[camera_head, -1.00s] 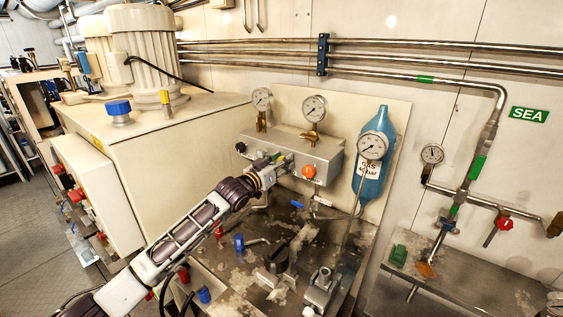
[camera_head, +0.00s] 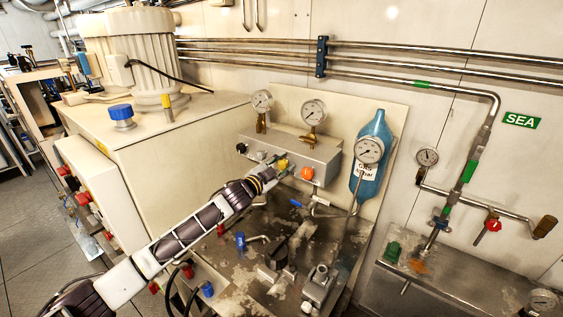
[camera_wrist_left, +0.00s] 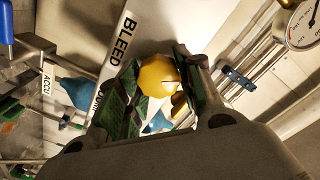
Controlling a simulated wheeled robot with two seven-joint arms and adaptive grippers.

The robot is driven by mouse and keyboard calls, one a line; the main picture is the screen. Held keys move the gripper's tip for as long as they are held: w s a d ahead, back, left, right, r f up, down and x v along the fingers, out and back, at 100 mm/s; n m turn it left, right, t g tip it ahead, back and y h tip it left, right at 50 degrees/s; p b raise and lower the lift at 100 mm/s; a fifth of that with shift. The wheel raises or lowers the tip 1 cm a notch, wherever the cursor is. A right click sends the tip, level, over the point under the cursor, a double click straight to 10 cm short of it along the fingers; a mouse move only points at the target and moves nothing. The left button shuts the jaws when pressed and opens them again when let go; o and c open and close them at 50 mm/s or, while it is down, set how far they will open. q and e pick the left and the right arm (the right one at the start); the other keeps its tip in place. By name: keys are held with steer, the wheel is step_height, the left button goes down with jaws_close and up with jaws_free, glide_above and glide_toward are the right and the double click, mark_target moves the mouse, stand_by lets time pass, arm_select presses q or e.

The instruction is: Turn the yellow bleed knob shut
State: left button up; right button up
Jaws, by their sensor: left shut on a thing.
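The yellow bleed knob (camera_wrist_left: 158,75) sits between the green-padded fingers of my left gripper (camera_wrist_left: 157,90) in the left wrist view, with the pads at its sides. A white BLEED label (camera_wrist_left: 122,42) stands beside it. In the head view my left gripper (camera_head: 277,170) is at the front of the grey valve block (camera_head: 300,150), and a bit of the yellow knob (camera_head: 283,163) shows at its tips. The gripper is shut on the knob. The knob's stem and exact turn angle are hidden. My right gripper is not in view.
An orange knob (camera_head: 306,173) is close to the right of my gripper. Gauges (camera_head: 313,112) stand above the block, and a blue bottle (camera_head: 373,135) is to the right. A blue handle (camera_wrist_left: 72,92) by an ACCU label shows in the left wrist view. Valves (camera_head: 280,258) lie below.

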arm_select(q)
steer(key=m+p, duration=0.1)
steer(key=m, duration=0.3)
steer(key=shift+f+m+p, duration=0.1)
steer(key=shift+m+p, duration=0.3)
steer(key=shift+m, duration=0.8)
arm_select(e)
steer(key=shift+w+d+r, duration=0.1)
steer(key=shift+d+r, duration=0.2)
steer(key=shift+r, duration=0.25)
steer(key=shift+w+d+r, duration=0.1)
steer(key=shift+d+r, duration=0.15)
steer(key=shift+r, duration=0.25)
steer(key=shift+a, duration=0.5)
arm_select(q)
steer(key=o, duration=1)
steer(key=shift+o, duration=0.2)
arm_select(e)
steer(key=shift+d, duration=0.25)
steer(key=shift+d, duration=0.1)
